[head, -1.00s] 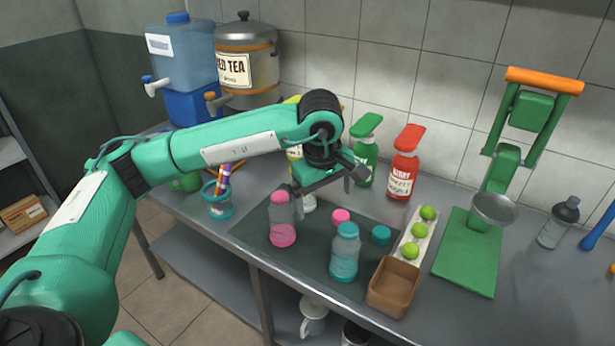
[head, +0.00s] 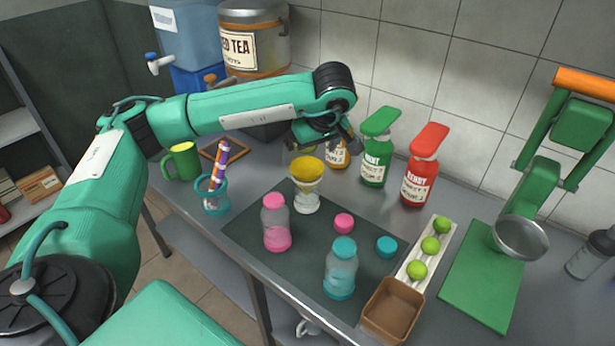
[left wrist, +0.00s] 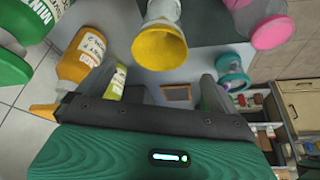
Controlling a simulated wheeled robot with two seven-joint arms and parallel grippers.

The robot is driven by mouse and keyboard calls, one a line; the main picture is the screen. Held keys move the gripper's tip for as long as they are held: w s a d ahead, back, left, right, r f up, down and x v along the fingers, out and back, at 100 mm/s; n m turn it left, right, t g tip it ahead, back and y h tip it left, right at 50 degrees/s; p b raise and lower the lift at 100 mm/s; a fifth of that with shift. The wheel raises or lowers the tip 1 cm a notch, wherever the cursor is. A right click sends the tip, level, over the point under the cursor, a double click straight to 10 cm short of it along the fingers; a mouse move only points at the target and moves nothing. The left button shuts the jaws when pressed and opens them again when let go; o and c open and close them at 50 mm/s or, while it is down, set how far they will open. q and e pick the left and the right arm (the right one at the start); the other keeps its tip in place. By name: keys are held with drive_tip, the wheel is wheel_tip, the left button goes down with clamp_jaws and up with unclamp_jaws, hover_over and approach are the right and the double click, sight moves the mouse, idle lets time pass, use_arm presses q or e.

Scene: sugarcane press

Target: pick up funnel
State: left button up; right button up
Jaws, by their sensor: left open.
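The funnel (head: 307,173) has a yellow upper part and a pale, flared lower part. It stands upright on the dark mat in the head view. In the left wrist view the funnel (left wrist: 159,45) shows at top centre, its yellow end toward the camera. My left gripper (head: 325,143) is open and empty, just above and behind the funnel on the wall side. In the wrist view the gripper (left wrist: 158,88) has its fingers spread, with the funnel beyond them and not between them. My right gripper is not in view.
A pink-capped bottle (head: 276,225) and a teal-capped bottle (head: 341,270) stand in front on the mat (head: 300,255). Green (head: 377,155) and red (head: 420,172) bottles stand right of the gripper. A cup with pens (head: 214,196) is left. The green press (head: 480,275) is right.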

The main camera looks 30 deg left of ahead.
sight(307, 168)
use_arm(q)
drive_tip(key=x, duration=0.2)
drive_tip(key=shift+w+f, duration=0.25)
drive_tip(key=shift+f, duration=0.15)
drive_tip(key=shift+a+f, duration=0.15)
drive_tip(key=shift+f, duration=0.1)
drive_tip(key=shift+p+x, duration=0.55)
drive_tip(key=shift+x, duration=1.7)
drive_tip(key=shift+s+d+f, duration=0.1)
drive_tip(key=shift+s+d, duration=0.05)
drive_tip(key=shift+d, duration=0.05)
drive_tip(key=c, duration=1.1)
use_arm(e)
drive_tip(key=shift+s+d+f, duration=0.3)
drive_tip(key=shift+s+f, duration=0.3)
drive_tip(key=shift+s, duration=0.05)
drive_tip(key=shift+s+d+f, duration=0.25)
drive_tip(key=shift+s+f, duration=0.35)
